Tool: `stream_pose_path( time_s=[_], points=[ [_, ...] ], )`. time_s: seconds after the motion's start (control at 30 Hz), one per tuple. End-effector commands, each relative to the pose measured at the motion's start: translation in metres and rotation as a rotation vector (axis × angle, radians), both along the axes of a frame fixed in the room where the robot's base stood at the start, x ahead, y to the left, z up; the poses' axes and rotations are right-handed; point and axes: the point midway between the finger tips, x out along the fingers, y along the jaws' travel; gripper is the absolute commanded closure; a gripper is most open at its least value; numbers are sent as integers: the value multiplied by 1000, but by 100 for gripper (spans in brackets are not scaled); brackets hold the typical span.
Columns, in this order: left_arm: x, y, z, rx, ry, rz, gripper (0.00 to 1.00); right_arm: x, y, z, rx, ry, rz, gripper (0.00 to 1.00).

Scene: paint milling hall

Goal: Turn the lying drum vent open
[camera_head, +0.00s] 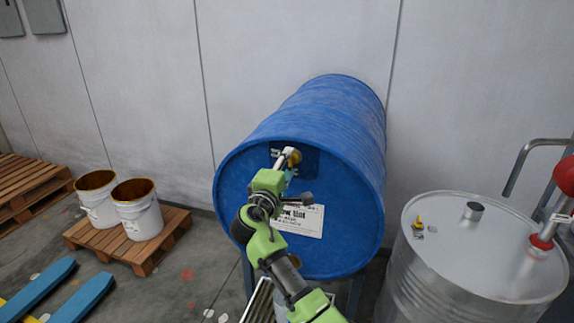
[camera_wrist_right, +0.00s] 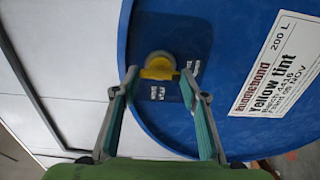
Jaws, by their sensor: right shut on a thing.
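A blue drum (camera_head: 335,110) lies on its side with its round end facing me. Its vent, a yellow handle on a round pale fitting, sits in the upper part of that end; the yellow vent (camera_wrist_right: 158,70) shows between the fingertips in the right wrist view. My right gripper (camera_head: 287,160) is at the vent and partly hides it in the head view. In the right wrist view its two fingers (camera_wrist_right: 160,82) are shut on the yellow handle from both sides. A white label (camera_wrist_right: 275,65) reads "Yellow tint, 200 L". My left gripper is not in view.
An upright steel drum (camera_head: 470,245) with a small yellow tap stands at the right, near a red ball-shaped part (camera_head: 565,175). Two white buckets (camera_head: 140,215) stand on a wooden pallet (camera_head: 145,255) at the left. A wall is close behind the blue drum.

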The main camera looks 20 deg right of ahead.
Motion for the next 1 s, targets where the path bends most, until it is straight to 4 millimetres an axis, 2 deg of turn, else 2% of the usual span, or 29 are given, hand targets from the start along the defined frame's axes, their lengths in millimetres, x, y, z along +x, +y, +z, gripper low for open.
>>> stream_pose_path(
  time_s=[0.2,0.23,0.3,0.67,0.77,1.0],
  points=[
    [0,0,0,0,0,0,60,0,-2,5,-8,-6,-2,81],
    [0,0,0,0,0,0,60,1,-2,5,-7,-6,-2,57],
    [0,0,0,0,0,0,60,0,-2,4,-7,-6,-2,43],
    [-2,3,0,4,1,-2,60,-2,1,1,-3,-2,0,43],
    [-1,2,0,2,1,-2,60,-9,7,0,-1,0,0,43],
    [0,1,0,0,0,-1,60,-42,28,0,0,-2,1,43]
  ],
)
